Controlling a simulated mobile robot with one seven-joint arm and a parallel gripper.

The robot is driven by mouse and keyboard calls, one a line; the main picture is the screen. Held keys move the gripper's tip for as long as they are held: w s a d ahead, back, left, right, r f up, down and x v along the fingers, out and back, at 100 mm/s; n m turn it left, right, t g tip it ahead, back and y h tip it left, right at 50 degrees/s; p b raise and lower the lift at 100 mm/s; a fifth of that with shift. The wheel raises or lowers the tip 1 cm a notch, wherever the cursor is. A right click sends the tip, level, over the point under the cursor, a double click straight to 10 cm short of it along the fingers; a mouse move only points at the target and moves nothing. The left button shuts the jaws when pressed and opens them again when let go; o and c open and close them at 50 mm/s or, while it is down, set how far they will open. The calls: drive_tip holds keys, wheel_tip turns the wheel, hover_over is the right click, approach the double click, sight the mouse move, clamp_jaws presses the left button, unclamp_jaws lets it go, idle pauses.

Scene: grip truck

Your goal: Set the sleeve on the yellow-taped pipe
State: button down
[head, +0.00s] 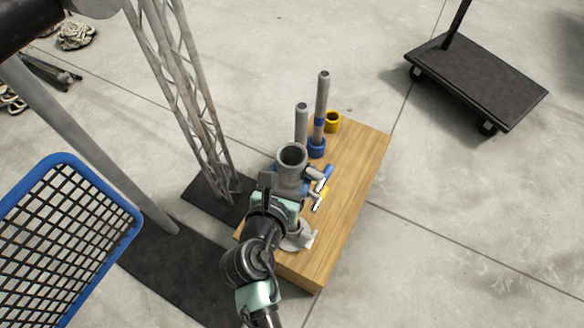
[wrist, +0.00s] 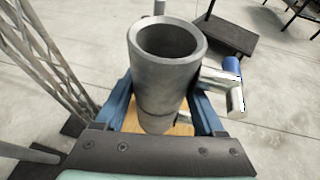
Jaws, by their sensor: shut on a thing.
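My gripper (wrist: 158,112) is shut on a grey, open-topped sleeve (head: 291,160), one blue finger on each side. The sleeve is roughly upright over the near part of a wooden block, and its wide hollow mouth (wrist: 168,40) shows in the wrist view. Two grey pipes stand beyond it. The taller pipe (head: 323,92) has a blue band and a blue collar (head: 317,148) at its foot. The shorter pipe (head: 301,120) shows no tape; its lower part is hidden behind the sleeve. No yellow-taped pipe can be made out. The sleeve's lower end is partly hidden.
A yellow ring (head: 333,121) stands on the wooden block (head: 350,185) near the far end. A lattice truss (head: 185,95) rises close on the left. The block's right side is clear. A black cart (head: 480,75) stands far right.

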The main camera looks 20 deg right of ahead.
sight(292, 190)
drive_tip(key=shift+f, duration=0.25)
idle(0.7)
drive_tip(key=shift+f+b, duration=0.7)
drive_tip(key=shift+f, duration=0.65)
drive_tip(key=shift+f, duration=0.35)
drive_tip(key=shift+f+b, duration=1.6)
drive_tip(key=shift+f, duration=0.8)
drive_tip(key=shift+f, duration=0.35)
drive_tip(key=shift+c, duration=1.2)
unclamp_jaws()
drive_tip(key=shift+o, duration=1.2)
drive_tip(key=shift+s+f, duration=0.1)
drive_tip(key=shift+f, duration=0.05)
drive_tip(key=p+v, duration=0.3)
drive_tip(key=v, duration=1)
drive_tip(key=shift+p, duration=0.35)
